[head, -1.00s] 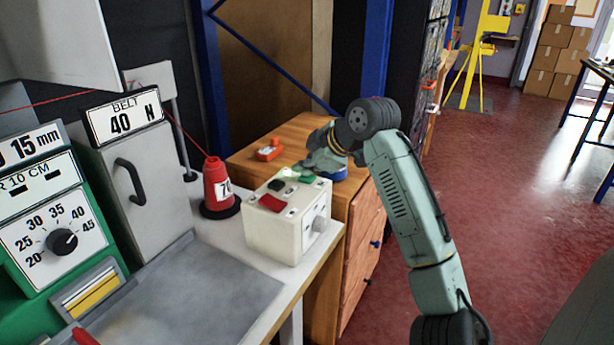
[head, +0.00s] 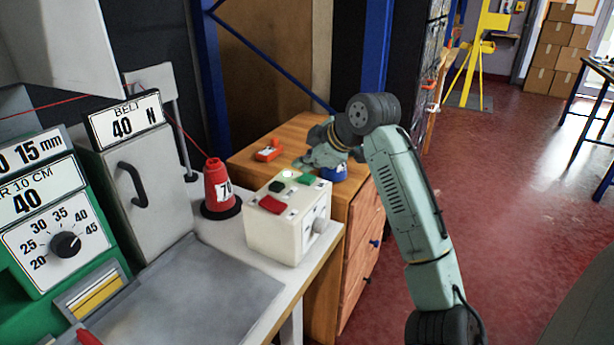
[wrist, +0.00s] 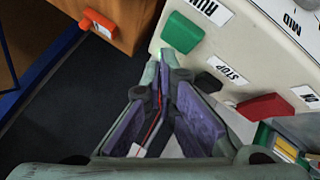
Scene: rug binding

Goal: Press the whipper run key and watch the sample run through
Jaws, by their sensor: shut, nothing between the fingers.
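The cream control box (head: 272,235) stands at the right end of the grey bench. Its top bears a green key (head: 306,179), a dark key (head: 281,187) and a red key (head: 271,204). In the wrist view the tips (wrist: 165,60) appear just below that key; contact cannot be told. I cannot make out the sample.
A display (head: 40,196) on the green machine reads 40, above a dial (head: 65,244). A red cone (head: 217,188) stands left of the box. A small orange item (head: 268,150) lies on the wooden cabinet (head: 290,130). Red floor is open to the right.

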